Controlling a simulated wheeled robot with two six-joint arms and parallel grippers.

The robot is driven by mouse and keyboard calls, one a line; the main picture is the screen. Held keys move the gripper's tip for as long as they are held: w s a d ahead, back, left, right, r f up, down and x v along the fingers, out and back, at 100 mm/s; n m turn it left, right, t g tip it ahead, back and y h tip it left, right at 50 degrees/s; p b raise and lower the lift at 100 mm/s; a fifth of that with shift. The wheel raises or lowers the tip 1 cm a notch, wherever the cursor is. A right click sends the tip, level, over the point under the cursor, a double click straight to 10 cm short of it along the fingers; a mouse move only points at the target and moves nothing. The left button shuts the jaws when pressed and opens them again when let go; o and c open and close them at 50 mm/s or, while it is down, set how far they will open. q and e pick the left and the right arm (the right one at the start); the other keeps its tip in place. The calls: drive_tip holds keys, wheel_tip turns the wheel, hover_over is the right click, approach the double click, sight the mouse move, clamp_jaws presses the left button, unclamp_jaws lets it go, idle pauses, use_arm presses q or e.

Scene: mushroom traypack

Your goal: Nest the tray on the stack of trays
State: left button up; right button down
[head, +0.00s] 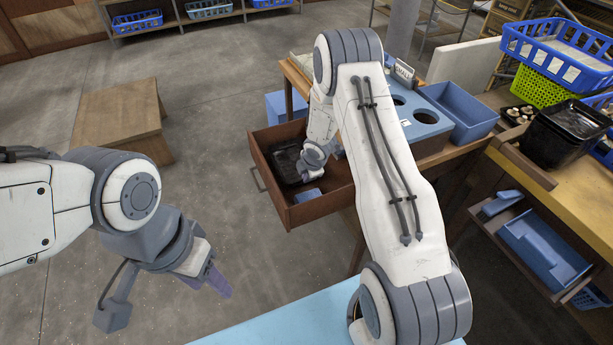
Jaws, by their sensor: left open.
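A black tray (285,161) lies in an open wooden drawer (297,213) near the middle of the head view. My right arm reaches over into the drawer, and my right gripper (308,172) is at the tray's right side. Its fingers are small and partly hidden, so I cannot tell whether they hold the tray. A stack of black trays (561,133) stands on the wooden table at the right. My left gripper (212,281) is open and empty over the floor, at lower left, well apart from the trays.
Blue and green crates (545,88) stand behind the black stack. A blue bin (455,110) and a blue holder with round holes (418,117) are on the bench beyond my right arm. Another open drawer (545,245) holds blue items. A wooden box (120,115) stands on clear floor at left.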

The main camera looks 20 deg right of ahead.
wheel_tip(320, 180, up, 7)
drive_tip(key=p, duration=0.6)
drive_tip(key=shift+p, duration=0.35)
drive_tip(key=shift+f, duration=0.15)
wheel_tip(320, 180, down, 7)
drive_tip(key=b, duration=0.6)
drive_tip(key=shift+r+b, duration=0.2)
drive_tip(key=shift+b, duration=0.15)
drive_tip(key=shift+r, duration=0.1)
